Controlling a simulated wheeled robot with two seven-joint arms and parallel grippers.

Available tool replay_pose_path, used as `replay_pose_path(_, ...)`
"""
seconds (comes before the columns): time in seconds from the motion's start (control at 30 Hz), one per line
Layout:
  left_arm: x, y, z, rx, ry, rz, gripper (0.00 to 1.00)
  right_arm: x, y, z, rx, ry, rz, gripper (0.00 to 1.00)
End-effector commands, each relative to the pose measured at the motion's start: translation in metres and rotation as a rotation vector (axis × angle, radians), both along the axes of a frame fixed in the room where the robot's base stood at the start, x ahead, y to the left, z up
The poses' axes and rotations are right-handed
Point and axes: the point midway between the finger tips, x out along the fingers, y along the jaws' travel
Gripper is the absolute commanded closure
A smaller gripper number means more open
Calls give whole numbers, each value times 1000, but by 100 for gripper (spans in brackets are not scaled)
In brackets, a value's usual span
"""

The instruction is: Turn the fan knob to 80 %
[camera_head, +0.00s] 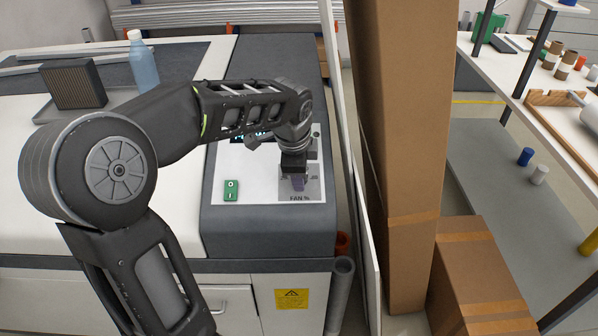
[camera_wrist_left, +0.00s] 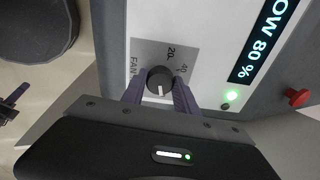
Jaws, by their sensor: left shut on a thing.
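The dark round fan knob (camera_wrist_left: 160,79) with a white pointer line sits on a grey scale plate (camera_wrist_left: 150,50) in the left wrist view. The plate shows "FAN", 20 and 40; the rest of the scale is hidden. The pointer line faces the lower edge of that view, towards my gripper body. My left gripper (camera_wrist_left: 159,92) has its purple fingers on both sides of the knob, shut on it. In the head view my left gripper (camera_head: 297,181) covers the knob, above the "FAN %" print. The display (camera_wrist_left: 265,42) reads "...OW 80 %", its start cut off. My right gripper is not in view.
A green switch (camera_head: 231,190) is on the panel left of the fan plate. A tall cardboard box (camera_head: 392,150) stands right of the machine. A bottle (camera_head: 143,62) stands at the back left.

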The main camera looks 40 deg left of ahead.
Motion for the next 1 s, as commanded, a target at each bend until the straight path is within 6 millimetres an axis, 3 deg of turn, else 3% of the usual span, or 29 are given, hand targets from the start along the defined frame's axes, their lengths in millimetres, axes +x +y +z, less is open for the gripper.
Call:
replay_pose_path(0.37, 0, 0, 0, 3, 0, -8, 100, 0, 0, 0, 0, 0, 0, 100)
replay_pose_path(0.4, 0, 0, 0, 2, 1, -8, 61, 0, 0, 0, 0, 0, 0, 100)
replay_pose_path(0.63, 0, 0, 0, 2, 1, -6, 43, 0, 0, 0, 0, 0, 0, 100)
replay_pose_path(1.0, -1, -1, 6, 2, -2, -5, 43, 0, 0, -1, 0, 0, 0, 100)
